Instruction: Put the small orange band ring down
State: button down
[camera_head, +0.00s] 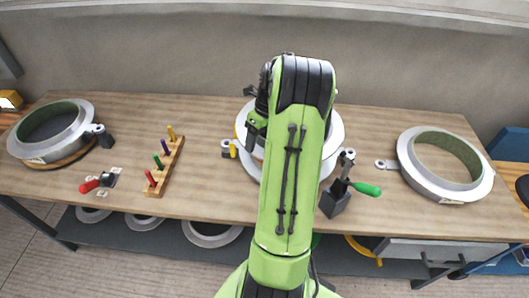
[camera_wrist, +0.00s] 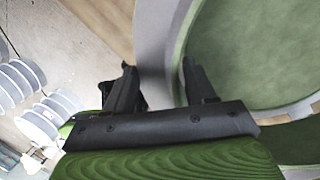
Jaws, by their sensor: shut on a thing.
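My gripper shows in the wrist view (camera_wrist: 161,78) with one finger on each side of a pale grey ring wall. I take this ring (camera_wrist: 155,35) to be the small orange band ring; its inside is green. In the head view the pale ring (camera_head: 337,130) is at the middle of the bench, mostly hidden behind my arm. A little orange-yellow shows at its left edge. A second pale rim lies just below it, and I cannot tell whether the two touch. My fingertips are hidden in the head view.
On the wooden bench (camera_head: 210,115), a green-lined ring mould (camera_head: 27,147) sits at the left and another (camera_head: 408,163) at the right. A peg rack (camera_head: 157,190), a red-handled tool (camera_head: 90,186) and a dark block (camera_head: 334,202) with a green-handled tool (camera_head: 367,189) stand near the front.

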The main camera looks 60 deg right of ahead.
jog(key=x, duration=0.3)
jog(key=d+b+x, duration=0.1)
jog(key=shift+s+f, duration=0.35)
jog(key=shift+f, duration=0.05)
jog(key=shift+a, duration=0.1)
jog(key=shift+c, duration=1.9)
grip_release()
jog(key=shift+f, duration=0.1)
